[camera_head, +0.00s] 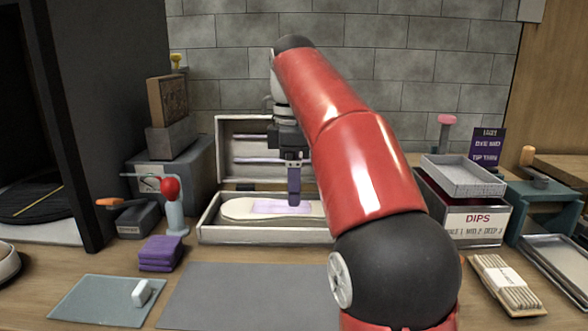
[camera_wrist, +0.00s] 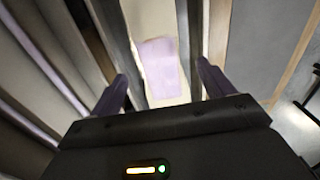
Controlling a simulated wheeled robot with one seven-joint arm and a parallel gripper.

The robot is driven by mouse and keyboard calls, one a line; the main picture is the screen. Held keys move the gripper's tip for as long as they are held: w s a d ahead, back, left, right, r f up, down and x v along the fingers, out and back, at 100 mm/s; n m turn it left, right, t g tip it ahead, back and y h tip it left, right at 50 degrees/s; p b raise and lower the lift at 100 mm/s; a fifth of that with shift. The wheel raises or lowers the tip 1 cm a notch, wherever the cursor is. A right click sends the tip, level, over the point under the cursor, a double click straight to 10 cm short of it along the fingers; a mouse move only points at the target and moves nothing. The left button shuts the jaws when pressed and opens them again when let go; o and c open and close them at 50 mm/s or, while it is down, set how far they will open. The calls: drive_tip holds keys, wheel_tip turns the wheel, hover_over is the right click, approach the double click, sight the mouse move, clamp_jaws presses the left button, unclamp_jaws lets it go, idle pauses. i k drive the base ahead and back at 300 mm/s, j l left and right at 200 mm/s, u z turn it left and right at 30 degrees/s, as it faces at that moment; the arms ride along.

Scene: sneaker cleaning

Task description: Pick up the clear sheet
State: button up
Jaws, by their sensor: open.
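An open pale box (camera_head: 210,233) stands at the back middle with its lid raised. In it lies a long, cream, sole-shaped piece (camera_head: 236,209) with a pale lilac, see-through-looking patch (camera_head: 268,206) on it; this may be the clear sheet, but I cannot tell for sure. My gripper (camera_head: 294,203) points down over the patch, and my arm hides the box's right end. In the wrist view my gripper (camera_wrist: 162,78) is open and empty, its purple fingers on either side of the lilac patch (camera_wrist: 160,66). I cannot tell whether the fingertips touch anything.
A bluish flat plate (camera_head: 95,300) with a small white block (camera_head: 141,293) lies front left, beside a grey mat (camera_head: 235,295). Purple folded cloths (camera_head: 161,253) and a red-topped stand (camera_head: 173,205) are left of the box.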

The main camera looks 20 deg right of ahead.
sight(124, 301)
drive_tip(key=k, duration=1)
